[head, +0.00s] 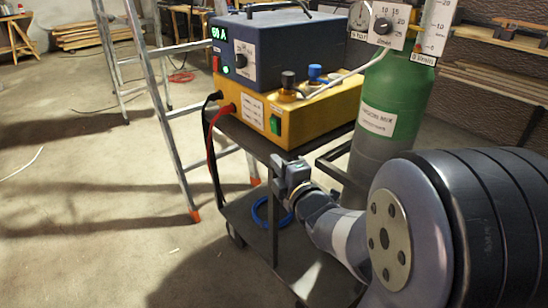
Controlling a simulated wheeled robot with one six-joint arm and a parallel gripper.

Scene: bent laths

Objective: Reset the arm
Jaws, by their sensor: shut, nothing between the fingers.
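My gripper (279,165) is small in the head view, just right of centre, at the end of my arm that reaches in from the lower right. It is shut and holds nothing. It is in front of the dark cart (244,133), below the yellow unit (318,112) in the picture. I cannot tell how far it is from the cart. My arm's large rounded joint fills the lower right and hides part of the cart and the foot of the green gas cylinder (388,105).
A blue box (275,48) reading 60 A sits on the yellow unit. A red cable (212,145) hangs at the cart's left. A blue hose (262,213) lies on its lower shelf. A stepladder (162,100) stands left. Floor at lower left is mostly clear.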

